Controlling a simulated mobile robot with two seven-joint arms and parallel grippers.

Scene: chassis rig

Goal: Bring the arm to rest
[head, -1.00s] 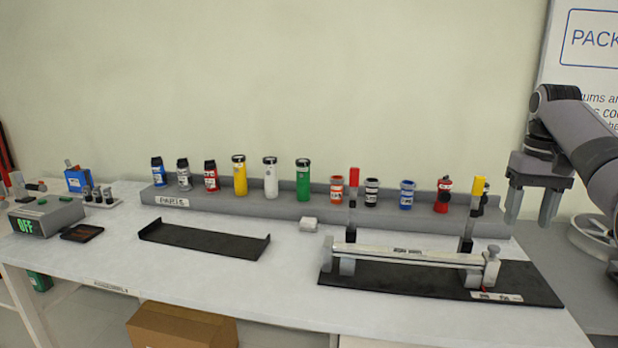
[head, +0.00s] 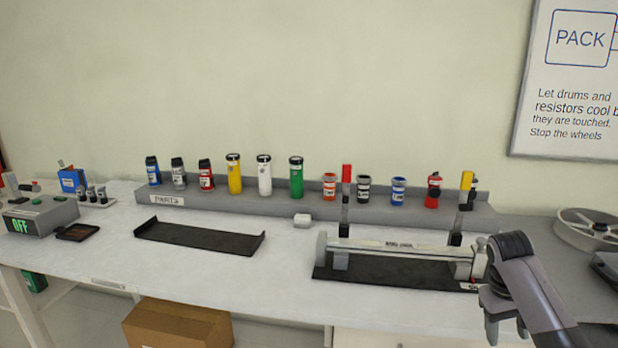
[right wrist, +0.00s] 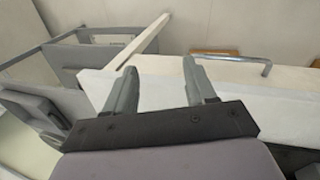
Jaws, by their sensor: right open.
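My right gripper (head: 508,330) is at the lower right of the head view, in front of the right end of the metal rig on its black base plate (head: 385,277). Its jaws are open and hold nothing. In the right wrist view the two fingers (right wrist: 158,85) stand apart with pale surfaces behind them. My left gripper is not in the head view.
The bench (head: 190,285) carries a parts rack (head: 310,208) with several coloured cylinders, a black tray (head: 200,238) and a grey box reading OFF (head: 42,218). A cardboard box (head: 178,325) is below the bench.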

